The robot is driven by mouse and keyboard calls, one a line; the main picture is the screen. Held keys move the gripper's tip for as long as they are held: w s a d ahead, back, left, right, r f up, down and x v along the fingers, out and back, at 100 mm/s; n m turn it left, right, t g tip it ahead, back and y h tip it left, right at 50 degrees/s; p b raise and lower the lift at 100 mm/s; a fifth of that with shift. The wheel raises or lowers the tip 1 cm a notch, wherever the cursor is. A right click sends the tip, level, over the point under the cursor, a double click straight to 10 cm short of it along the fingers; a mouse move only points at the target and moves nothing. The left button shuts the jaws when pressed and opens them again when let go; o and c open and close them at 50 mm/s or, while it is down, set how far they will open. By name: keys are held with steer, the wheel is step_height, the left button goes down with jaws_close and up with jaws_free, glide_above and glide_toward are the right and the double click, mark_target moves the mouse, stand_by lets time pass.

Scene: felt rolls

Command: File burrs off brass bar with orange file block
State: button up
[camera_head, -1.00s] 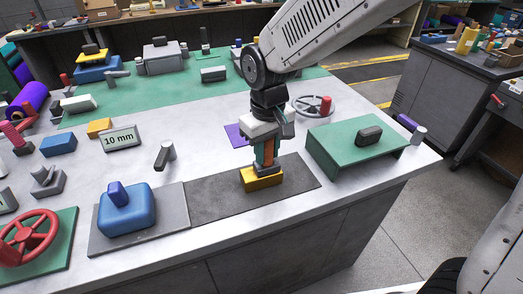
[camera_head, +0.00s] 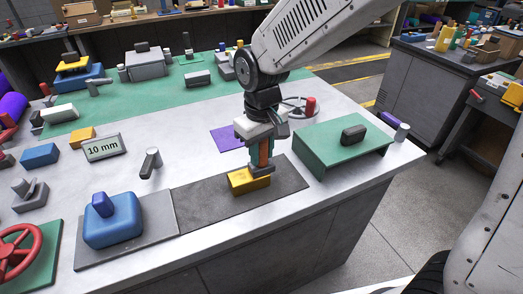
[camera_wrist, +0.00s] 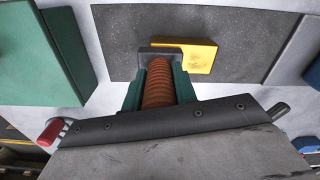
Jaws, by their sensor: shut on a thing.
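The brass bar (camera_head: 247,182) is a yellow block lying on a dark grey mat (camera_head: 205,202). It also shows in the wrist view (camera_wrist: 200,60), beyond the fingers. The file block (camera_head: 263,153) has a ribbed orange-brown grip and a dark grey base. My gripper (camera_head: 261,157) is shut around the grip, with a green finger on each side; the grip shows between them in the wrist view (camera_wrist: 159,85). The file's base is at the bar's right end in the head view and overlaps it. Whether they touch is hard to tell. No burrs can be made out.
A green raised stand (camera_head: 335,146) with a dark block on it is close to the right. A blue block with a knob (camera_head: 113,225) is on a grey plate to the left. A purple sheet (camera_head: 226,139) and a handwheel (camera_head: 299,105) lie behind the gripper.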

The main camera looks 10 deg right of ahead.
steer(key=shift+d, duration=0.25)
steer(key=d, duration=0.1)
steer(key=w+d, duration=0.1)
steer(key=d, duration=0.1)
steer(key=shift+d, duration=0.15)
steer(key=shift+r, duration=0.15)
stand_by(0.3)
steer(key=shift+r, duration=0.75)
step_height(320, 180, up, 5)
stand_by(0.4)
steer(key=shift+s, duration=0.1)
